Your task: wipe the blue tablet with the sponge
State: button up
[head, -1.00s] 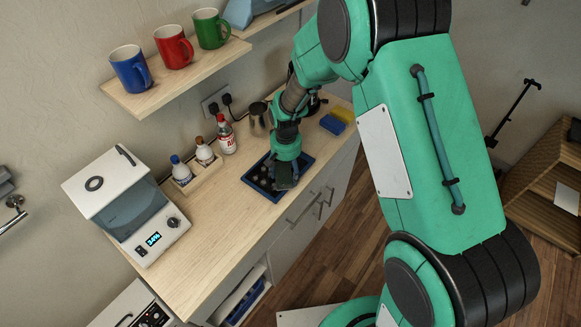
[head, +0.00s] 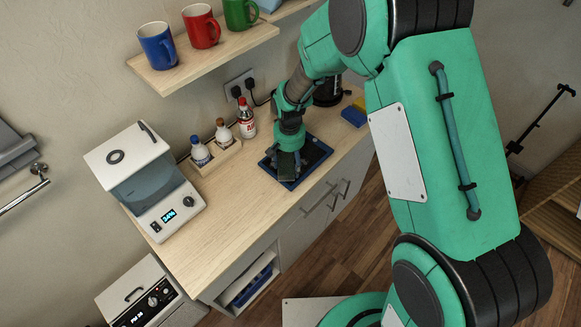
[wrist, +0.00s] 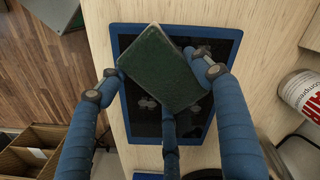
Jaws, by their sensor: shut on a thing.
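The blue tablet (head: 327,155) lies flat on the wooden counter, with a blue rim and a dark screen. In the wrist view the tablet (wrist: 232,35) fills the middle, with pale grey smudges (wrist: 148,102) on its screen beside and below the sponge. My gripper (head: 287,166) is low over the left part of the tablet in the head view. In the wrist view my gripper (wrist: 153,84) has its blue fingers shut on a dark green sponge (wrist: 160,68), held at a slant over the screen. The sponge hides part of the screen; I cannot tell whether it touches.
A caddy (head: 216,157) with several bottles stands left of the tablet. A white appliance (head: 150,185) stands farther left. A blue and yellow item (head: 353,116) lies at the right. Mugs (head: 201,27) stand on the shelf above. The counter's front left is clear.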

aim_at(281, 152)
jog(key=w+d, duration=0.3)
jog(key=shift+d, duration=0.1)
jog(key=shift+w+d+b, duration=0.35)
jog(key=shift+w+d, duration=0.85)
jog(key=shift+w+a, duration=0.9)
jog(key=shift+a, duration=0.1)
jog(key=shift+w+a, duration=0.1)
jog(key=shift+a, duration=0.15)
jog(key=s+a, duration=0.6)
jog(key=shift+a+p, duration=0.25)
jog(key=shift+p, duration=0.05)
jog(key=shift+w+a, duration=0.9)
jog(key=shift+w+d, duration=0.95)
jog(key=shift+d, duration=0.05)
jog(key=w+d, duration=0.4)
jog(key=shift+w+d+p, duration=0.3)
jog(key=shift+c, duration=0.2)
notch_tip(281, 152, up, 4)
jog(key=shift+s+f+p, duration=0.1)
jog(key=shift+p, duration=0.7)
jog(key=shift+r, duration=0.3)
notch_tip(281, 152, up, 4)
jog(key=shift+f+p, duration=0.15)
jog(key=shift+p, duration=1)
